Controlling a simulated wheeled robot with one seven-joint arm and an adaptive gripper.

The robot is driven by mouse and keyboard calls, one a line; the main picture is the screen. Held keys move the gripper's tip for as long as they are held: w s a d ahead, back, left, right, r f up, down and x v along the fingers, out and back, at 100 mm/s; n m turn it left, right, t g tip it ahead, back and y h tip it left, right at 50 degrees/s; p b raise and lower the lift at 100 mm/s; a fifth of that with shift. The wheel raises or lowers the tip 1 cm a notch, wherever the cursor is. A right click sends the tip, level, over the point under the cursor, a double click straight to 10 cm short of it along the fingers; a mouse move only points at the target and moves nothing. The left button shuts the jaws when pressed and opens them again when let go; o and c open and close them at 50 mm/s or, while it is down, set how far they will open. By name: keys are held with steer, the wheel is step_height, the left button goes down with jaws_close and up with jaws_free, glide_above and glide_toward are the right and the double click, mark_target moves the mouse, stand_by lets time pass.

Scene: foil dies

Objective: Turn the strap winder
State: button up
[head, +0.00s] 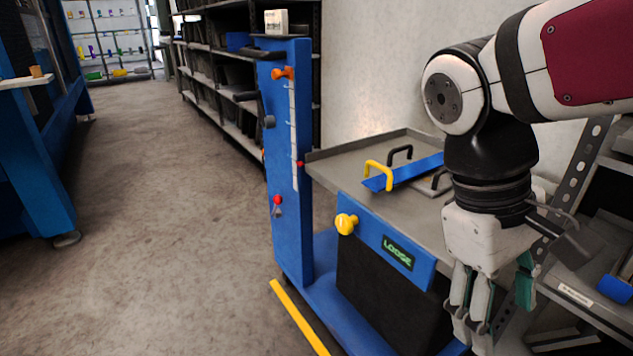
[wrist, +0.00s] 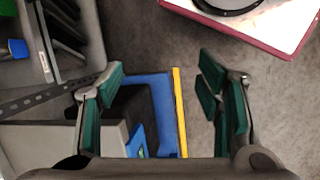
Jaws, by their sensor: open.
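A blue cart-like station (head: 290,180) has a grey tray top and a blue front panel. A yellow knob (head: 347,223) sticks out at the left end of that panel, beside a dark display (head: 397,252) reading LOOSE in green. No label names the strap winder; the knob looks the likeliest match. My gripper (head: 492,312) hangs pointing down, right of the panel, open and empty, apart from the knob. In the wrist view the open fingers (wrist: 160,80) frame the station's blue base and yellow edge strip; the knob does not show there.
On the grey tray (head: 340,165) lies a blue plate (head: 405,172) with yellow and black handles. A column with orange and red knobs rises at its left. A grey rack (head: 575,290) stands close right of my gripper. The floor left is clear.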

steer(key=w+a+n+h+p, duration=0.3)
steer(key=w+a+n+h, duration=0.1)
steer(key=w, duration=0.5)
steer(key=w+a+n+h+p, duration=0.4)
steer(key=w, duration=0.6)
steer(key=w+a+f+n+t+h+p, duration=0.35)
steer(key=w+a+f+n, duration=0.2)
steer(key=a, duration=0.25)
steer(key=n+t+p, duration=0.3)
steer(key=n+t, duration=0.4)
steer(key=t, duration=0.1)
glide_toward(341, 226)
steer(key=shift+m+h, duration=0.25)
steer(key=shift+h, duration=0.1)
steer(key=x, duration=0.2)
steer(key=b+x, duration=0.1)
steer(key=x, duration=0.5)
steer(key=shift+w+d+f+b, duration=0.2)
steer(key=shift+f+b, duration=0.05)
steer(key=shift+b, duration=0.15)
steer(key=c, duration=1.2)
